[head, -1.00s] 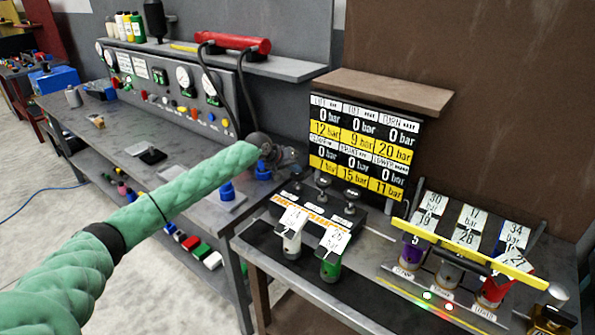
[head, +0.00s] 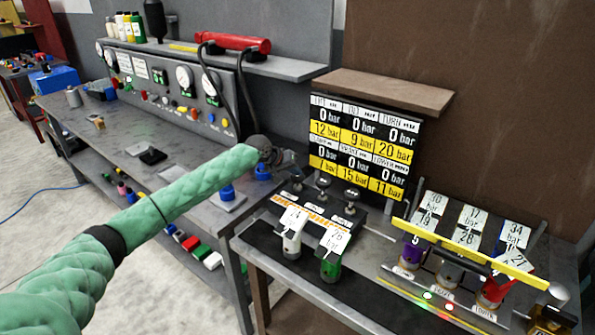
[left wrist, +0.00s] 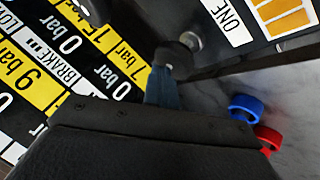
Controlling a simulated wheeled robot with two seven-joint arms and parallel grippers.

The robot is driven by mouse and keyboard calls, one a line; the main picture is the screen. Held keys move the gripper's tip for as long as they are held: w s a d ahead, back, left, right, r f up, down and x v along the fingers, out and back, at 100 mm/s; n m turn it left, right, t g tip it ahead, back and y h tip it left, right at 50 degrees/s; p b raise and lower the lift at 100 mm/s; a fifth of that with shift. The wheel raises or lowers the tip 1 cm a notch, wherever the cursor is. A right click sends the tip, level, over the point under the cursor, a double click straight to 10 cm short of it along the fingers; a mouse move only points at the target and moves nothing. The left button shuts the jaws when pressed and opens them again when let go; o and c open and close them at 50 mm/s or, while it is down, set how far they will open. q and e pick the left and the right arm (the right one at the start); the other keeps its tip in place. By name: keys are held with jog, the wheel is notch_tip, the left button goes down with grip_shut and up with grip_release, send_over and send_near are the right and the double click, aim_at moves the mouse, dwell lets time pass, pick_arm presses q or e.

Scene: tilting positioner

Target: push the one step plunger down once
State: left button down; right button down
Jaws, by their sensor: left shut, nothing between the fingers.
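The control box (head: 312,212) on the right bench carries a row of plungers with dark round knobs. The middle plunger (head: 323,183) and the right plunger (head: 350,194) stand clear. My left gripper (head: 291,173) is shut and empty at the left end of the row, covering the leftmost plunger there. In the left wrist view a white label (left wrist: 228,20) reads ONE, beside a round dark knob (left wrist: 186,46). The narrow shut fingertips (left wrist: 163,85) overlap the view just below this knob; I cannot tell whether they touch it. My right gripper is not in view.
A pressure board (head: 365,145) stands close behind the box. A white-topped tagged cylinder (head: 291,243) and a green one (head: 330,268) stand in front. A rack with a yellow bar (head: 470,250) is at right. A gauge panel (head: 170,85) stands on the left bench.

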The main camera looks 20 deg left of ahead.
aim_at(295, 177)
pick_arm(q)
jog(key=shift+f, duration=0.65)
dwell(0.4)
jog(key=shift+r+p, duration=0.85)
jog(key=shift+r, duration=0.5)
jog(key=shift+r+p, duration=0.8)
jog(key=shift+r, duration=0.4)
jog(key=shift+r, duration=0.1)
notch_tip(295, 177, up, 5)
jog(key=p, duration=0.3)
